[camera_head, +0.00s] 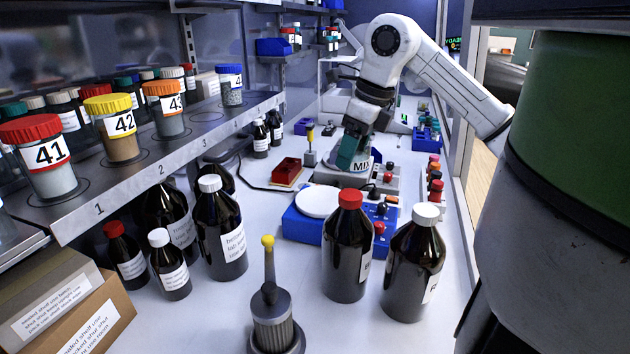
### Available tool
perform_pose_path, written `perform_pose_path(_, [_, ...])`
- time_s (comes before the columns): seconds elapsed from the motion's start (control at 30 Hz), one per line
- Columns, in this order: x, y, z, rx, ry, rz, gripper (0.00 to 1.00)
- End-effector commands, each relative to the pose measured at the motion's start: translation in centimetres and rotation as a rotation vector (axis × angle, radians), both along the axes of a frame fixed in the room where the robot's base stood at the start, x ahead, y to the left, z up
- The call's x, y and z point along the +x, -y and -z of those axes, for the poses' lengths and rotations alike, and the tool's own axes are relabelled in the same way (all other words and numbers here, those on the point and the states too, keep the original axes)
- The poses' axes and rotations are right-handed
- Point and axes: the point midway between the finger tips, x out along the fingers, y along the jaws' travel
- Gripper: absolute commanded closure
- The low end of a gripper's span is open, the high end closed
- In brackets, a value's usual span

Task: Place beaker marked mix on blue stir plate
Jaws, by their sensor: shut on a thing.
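The beaker marked MIX (362,167) shows its white label under my gripper (354,152), which points down and is shut on it. My gripper hides most of the beaker. The beaker is at or just above a grey plate unit (381,183) with dark and red knobs; I cannot tell whether it touches that unit. The blue stir plate (300,227) stands nearer to me, with a bare round white top (318,201). The beaker is behind and to the right of that white top.
Brown bottles with a red cap (347,250) and a white cap (414,265) stand in front of the stir plate. A red block (287,170) lies behind it at left. A shelf (150,165) with numbered jars runs along the left. Small red-capped vials (435,190) line the right.

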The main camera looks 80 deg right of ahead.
Motion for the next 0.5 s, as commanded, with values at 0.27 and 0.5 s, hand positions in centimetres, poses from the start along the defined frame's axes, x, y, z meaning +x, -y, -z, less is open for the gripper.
perform_pose_path(0.27, [4.6, 3.0, 3.5, 0.004, 0.0, -0.001, 0.69])
perform_pose_path(0.5, [6.5, 4.3, 6.3, 0.001, 0.0, 0.0, 0.69])
